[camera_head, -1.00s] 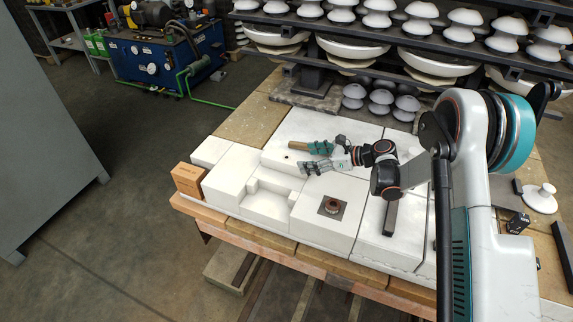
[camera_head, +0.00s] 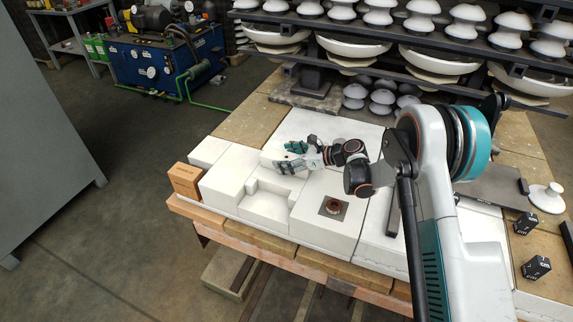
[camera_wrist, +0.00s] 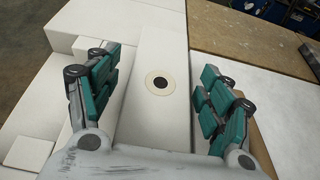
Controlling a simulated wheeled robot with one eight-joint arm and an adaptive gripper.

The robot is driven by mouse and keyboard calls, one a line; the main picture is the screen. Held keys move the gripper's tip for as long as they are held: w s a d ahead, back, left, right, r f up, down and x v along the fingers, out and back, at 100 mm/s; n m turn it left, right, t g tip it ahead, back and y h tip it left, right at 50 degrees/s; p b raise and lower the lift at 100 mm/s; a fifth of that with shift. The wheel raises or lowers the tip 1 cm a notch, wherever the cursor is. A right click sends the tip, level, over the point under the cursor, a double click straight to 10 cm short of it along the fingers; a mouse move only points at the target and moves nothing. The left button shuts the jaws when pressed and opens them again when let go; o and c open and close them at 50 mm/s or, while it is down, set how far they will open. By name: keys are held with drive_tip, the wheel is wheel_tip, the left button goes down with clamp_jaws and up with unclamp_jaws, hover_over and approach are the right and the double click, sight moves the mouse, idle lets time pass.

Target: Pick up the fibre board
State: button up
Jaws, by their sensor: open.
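My gripper (camera_head: 290,157) reaches left over the white blocks, its teal-padded fingers apart and nothing between them. In the wrist view, my gripper (camera_wrist: 160,95) is wide open, one finger on each side. A brown piece (camera_wrist: 238,142), possibly the fibre board, shows partly behind the right finger; the rest is hidden. In the head view my gripper covers the spot where a brown strip showed earlier, so I cannot see it there. A pale round disc with a dark centre (camera_wrist: 159,83) lies on the white block between and beyond the fingers.
Stepped white blocks (camera_head: 265,200) fill the table's front. A wooden block (camera_head: 185,179) stands at the left corner. A square plate with a copper-coloured ring (camera_head: 333,207) lies nearer. Black boxes (camera_head: 536,267) sit at right. Insulator racks (camera_head: 400,65) stand behind the table.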

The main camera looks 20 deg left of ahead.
drive_tip(key=shift+c, duration=0.5)
drive_tip(key=c, duration=1.1)
drive_tip(key=shift+c, duration=0.2)
drive_tip(key=shift+r, duration=0.1)
